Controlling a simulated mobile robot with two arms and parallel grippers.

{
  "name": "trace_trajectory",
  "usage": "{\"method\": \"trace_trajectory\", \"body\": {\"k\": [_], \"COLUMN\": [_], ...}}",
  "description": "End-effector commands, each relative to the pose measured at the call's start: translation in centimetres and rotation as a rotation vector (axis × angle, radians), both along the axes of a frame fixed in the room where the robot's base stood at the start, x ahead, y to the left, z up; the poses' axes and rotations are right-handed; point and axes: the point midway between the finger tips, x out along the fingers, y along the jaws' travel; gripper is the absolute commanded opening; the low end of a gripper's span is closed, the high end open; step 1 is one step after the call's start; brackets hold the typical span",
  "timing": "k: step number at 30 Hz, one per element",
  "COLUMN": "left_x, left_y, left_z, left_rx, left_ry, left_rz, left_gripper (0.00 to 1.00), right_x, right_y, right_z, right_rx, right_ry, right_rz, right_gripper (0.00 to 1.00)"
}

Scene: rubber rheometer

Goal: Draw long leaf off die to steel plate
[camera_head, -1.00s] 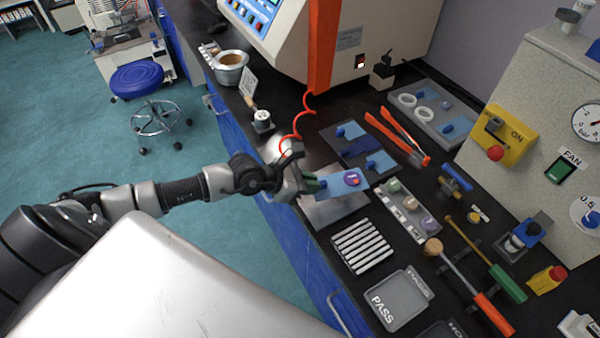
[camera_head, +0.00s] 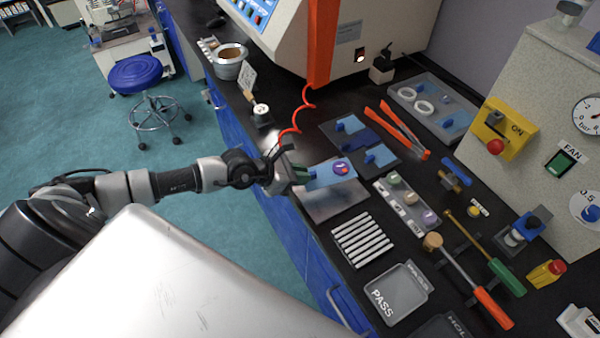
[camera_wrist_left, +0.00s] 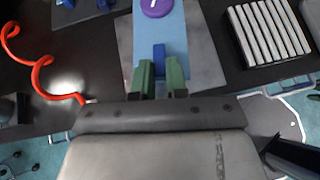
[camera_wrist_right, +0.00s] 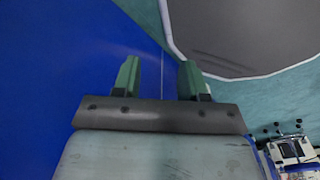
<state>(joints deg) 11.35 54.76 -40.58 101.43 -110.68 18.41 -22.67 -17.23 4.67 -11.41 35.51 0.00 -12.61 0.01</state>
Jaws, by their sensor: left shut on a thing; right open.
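A light-blue flat strip, which looks like the long leaf (camera_head: 320,179), lies over the steel plate (camera_head: 330,208) near the bench's front edge. A purple disc (camera_head: 341,168) sits on its far part. My left gripper (camera_head: 293,178) is shut on the strip's raised blue tab (camera_wrist_left: 160,55); the green fingers (camera_wrist_left: 160,78) stand on either side of it. Bare steel shows on both sides of the strip in the left wrist view. I cannot tell whether the strip touches the plate. My right gripper (camera_wrist_right: 157,78) is open and empty, seen only in its own wrist view.
A dark plate with blue-handled pieces (camera_head: 380,155) lies behind the strip. White bars (camera_head: 362,242), a PASS tray (camera_head: 397,292) and a block with several round pieces (camera_head: 405,208) are to the right. A red coiled cord (camera_head: 291,130) hangs close to my left gripper.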

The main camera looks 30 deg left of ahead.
Motion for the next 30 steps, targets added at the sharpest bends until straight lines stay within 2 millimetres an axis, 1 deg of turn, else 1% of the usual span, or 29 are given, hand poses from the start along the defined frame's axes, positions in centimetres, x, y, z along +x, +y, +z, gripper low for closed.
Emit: {"method": "trace_trajectory", "body": {"k": [1,18,24,30], "left_x": [0.0,0.0,0.0,0.0], "left_y": [0.0,0.0,0.0,0.0], "left_z": [-0.5,-4.0,-4.7,-4.7], "left_rx": [-0.001,-0.001,-0.001,-0.001], "left_ry": [0.000,-0.001,-0.001,-0.001], "left_rz": [0.001,0.000,0.000,0.000], "left_gripper": [0.00,0.00,0.00,0.00], "right_x": [0.0,0.0,0.0,0.0], "right_y": [0.0,0.3,0.3,0.3], "right_z": [-0.5,-3.3,-3.9,-3.9], "right_rx": [0.000,0.003,0.003,0.003], "right_ry": [0.000,0.000,0.000,-0.001], "right_rz": [0.000,0.000,0.000,0.000], "right_gripper": [0.43,0.43,0.43,0.43]}}
